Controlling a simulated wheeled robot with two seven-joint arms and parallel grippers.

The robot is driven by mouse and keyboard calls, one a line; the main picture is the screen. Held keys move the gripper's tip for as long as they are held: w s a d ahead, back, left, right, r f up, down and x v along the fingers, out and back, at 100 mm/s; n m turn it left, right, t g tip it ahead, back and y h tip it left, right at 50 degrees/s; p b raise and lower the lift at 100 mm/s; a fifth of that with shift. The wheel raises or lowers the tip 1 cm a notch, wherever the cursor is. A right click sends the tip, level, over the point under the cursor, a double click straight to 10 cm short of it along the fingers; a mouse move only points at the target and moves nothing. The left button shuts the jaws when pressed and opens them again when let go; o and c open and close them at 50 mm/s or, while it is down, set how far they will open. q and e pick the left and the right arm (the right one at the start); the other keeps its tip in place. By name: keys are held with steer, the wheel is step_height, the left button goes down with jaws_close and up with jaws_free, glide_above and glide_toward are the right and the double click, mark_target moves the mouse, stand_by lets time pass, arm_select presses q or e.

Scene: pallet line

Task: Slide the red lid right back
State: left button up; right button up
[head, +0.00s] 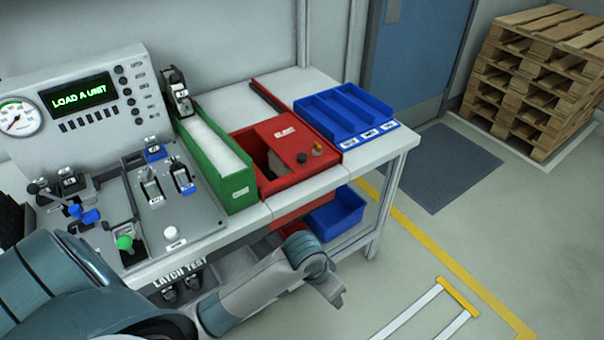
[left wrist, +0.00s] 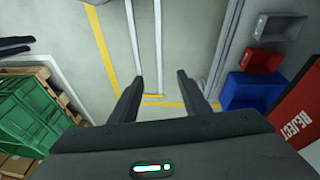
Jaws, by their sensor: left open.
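The red lid (head: 283,133) has a white label and lies on top of the red box (head: 290,184) on the bench. A dark opening shows beside the lid at its left, so the box is partly uncovered. A small orange knob and a dark knob stand at the right of the box top. My left gripper (head: 338,294) is low in front of the bench, below and apart from the lid. In the left wrist view its two fingers (left wrist: 156,95) are spread with nothing between them. Two dark prongs at that view's upper left may be my right gripper (left wrist: 14,46).
A green bin (head: 238,190) stands left of the box, and a blue divided tray (head: 348,113) right of it. A control panel (head: 80,95) fills the bench's left. A blue bin (head: 337,213) sits below the bench top. Stacked pallets (head: 535,85) stand far right. Floor in front is open.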

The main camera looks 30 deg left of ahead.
arm_select(q)
steer(key=w+a+r+g, duration=0.1)
steer(key=w+a+r, duration=0.1)
steer(key=w, duration=0.3)
steer(key=w+a+r, duration=0.2)
steer(key=w+r, duration=0.1)
steer(key=w, duration=0.2)
arm_select(e)
steer(key=s+d+f+g, duration=0.1)
steer(key=s+f, duration=0.3)
steer(key=f, duration=0.5)
steer(key=s+f, duration=0.4)
steer(key=f, duration=0.5)
arm_select(q)
step_height(320, 180, up, 30)
steer(key=n+g+y, duration=0.2)
steer(key=n, duration=0.6)
glide_above(302, 156)
steer(key=shift+f, duration=0.15)
arm_select(e)
steer(key=s+d+f, duration=0.2)
steer(key=s+f, duration=0.6)
steer(key=s, duration=0.4)
steer(key=shift+s+d+f+g, duration=0.3)
steer(key=shift+s+f+g, duration=0.1)
arm_select(q)
steer(key=shift+f, duration=0.15)
